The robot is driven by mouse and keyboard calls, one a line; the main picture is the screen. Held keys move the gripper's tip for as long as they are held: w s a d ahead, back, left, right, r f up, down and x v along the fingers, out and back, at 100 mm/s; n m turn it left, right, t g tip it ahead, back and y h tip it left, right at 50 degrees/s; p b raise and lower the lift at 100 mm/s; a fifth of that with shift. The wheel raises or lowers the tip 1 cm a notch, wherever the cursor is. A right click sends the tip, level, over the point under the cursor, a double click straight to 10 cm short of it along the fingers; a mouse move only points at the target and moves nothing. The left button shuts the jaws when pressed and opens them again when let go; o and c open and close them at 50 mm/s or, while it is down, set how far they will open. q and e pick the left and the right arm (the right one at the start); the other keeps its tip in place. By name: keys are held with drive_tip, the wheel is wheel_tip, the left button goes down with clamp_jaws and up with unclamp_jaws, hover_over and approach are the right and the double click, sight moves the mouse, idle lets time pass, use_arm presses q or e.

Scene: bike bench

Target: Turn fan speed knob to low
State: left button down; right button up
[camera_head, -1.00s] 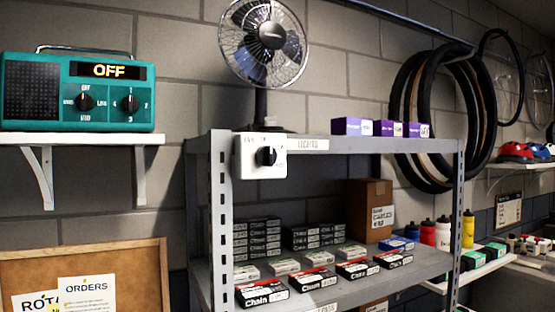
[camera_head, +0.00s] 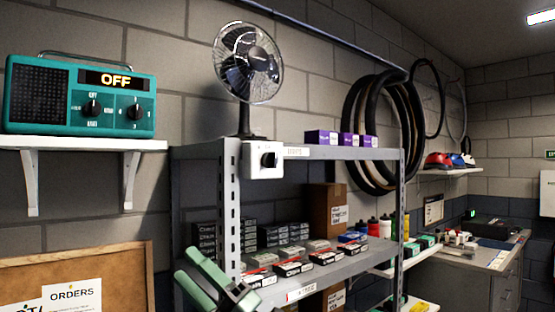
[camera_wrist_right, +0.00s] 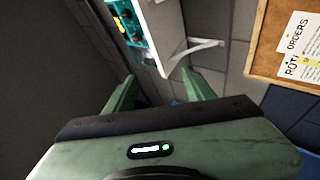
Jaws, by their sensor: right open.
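The fan (camera_head: 247,65) stands on top of the grey shelf unit. Its white control box (camera_head: 254,172) hangs at the shelf's front edge, with a black knob (camera_head: 269,160) on its face. The markings around the knob are too small to read. My right gripper (camera_head: 190,264) is at the bottom of the head view, below and left of the control box and clear of it. Its green fingers are apart, and in the right wrist view (camera_wrist_right: 158,82) nothing shows between them. My left gripper is not in view.
A teal radio (camera_head: 80,97) reading OFF, with two knobs, sits on a white wall shelf (camera_head: 80,145) at left. A corkboard (camera_head: 125,270) is below it. The metal shelf unit (camera_head: 340,153) holds purple boxes and several chain boxes. Tyres hang at right.

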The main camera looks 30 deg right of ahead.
drive_tip(key=s+a+r+n+g+y, duration=0.25)
drive_tip(key=r+n+g, duration=0.55)
drive_tip(key=n, duration=0.5)
drive_tip(key=m+t+h, duration=0.4)
drive_tip(key=t+h, duration=0.1)
drive_tip(key=h, duration=1.1)
approach(276, 157)
drive_tip(key=w, duration=0.2)
drive_tip(key=w+p, duration=0.2)
drive_tip(key=w, duration=0.4)
drive_tip(key=shift+w+a+p, duration=0.2)
drive_tip(key=shift+w+p, duration=0.05)
drive_tip(key=shift+p, duration=0.1)
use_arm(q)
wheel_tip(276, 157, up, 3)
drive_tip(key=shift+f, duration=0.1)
use_arm(e)
drive_tip(key=shift+w+f, duration=0.15)
drive_tip(key=shift+w, duration=0.25)
drive_tip(key=shift+n, duration=0.3)
clamp_jaws()
